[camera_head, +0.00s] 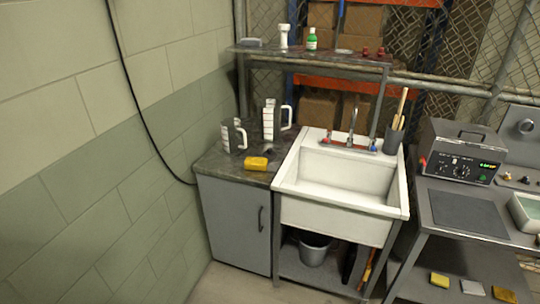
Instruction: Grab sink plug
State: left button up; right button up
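The white sink (350,213) stands near the middle of the view, with a metal tap with red and blue handles (349,142) at its back edge. A small dark object (268,148) lies on the dark counter (222,165) left of the sink, behind the yellow sponge (256,163). It may be the sink plug, but it is too small to tell. The sink's floor is mostly hidden by its front wall. Neither of my grippers is in view.
Two white-and-dark measuring jugs (234,136) (271,119) stand on the counter. A dark cup with sticks (393,140) stands at the sink's back right corner. A shelf (310,57) crosses above. A metal bench with a control box (462,152) is at right.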

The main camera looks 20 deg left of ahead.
aim_at(269, 154)
jog(key=i+l, duration=0.1)
jog(key=l, duration=0.15)
jog(key=i+u, duration=0.15)
jog(key=i, duration=0.35)
jog(key=i+l+u, duration=0.15)
jog(key=i, duration=0.35)
jog(key=i+j+u, duration=0.1)
jog(key=i+j, duration=0.2)
jog(key=j, duration=0.2)
jog(key=i+j, duration=0.35)
jog(key=j, duration=0.15)
jog(key=u, duration=0.05)
